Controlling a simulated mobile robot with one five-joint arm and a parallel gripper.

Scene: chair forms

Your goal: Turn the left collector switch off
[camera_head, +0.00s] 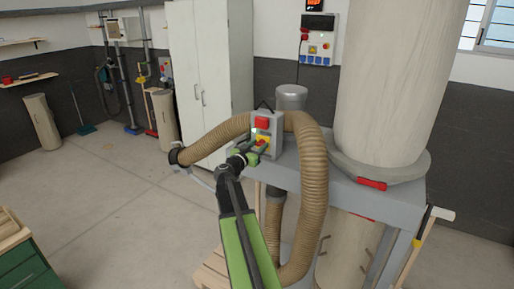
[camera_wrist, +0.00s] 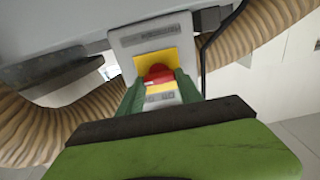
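The collector's grey switch box (camera_head: 272,128) stands upright among the hoses, with a red part on top and a yellow part below. In the wrist view the box (camera_wrist: 150,38) shows a yellow plate (camera_wrist: 142,62) with a red rotary knob (camera_wrist: 158,72) and a label below it. My gripper (camera_head: 257,151) is at the lower front of the box. In the wrist view its two green fingers (camera_wrist: 158,82) stand apart, one on each side of the knob. I cannot tell whether they touch it. The knob's lower part is partly hidden.
A ribbed brown hose (camera_head: 312,190) curves down right of the box, and another (camera_head: 215,138) runs left. The large pale collector bag (camera_head: 398,85) stands at right on a grey frame (camera_head: 378,200). A white cabinet (camera_head: 210,70) is behind. Floor at left is mostly clear.

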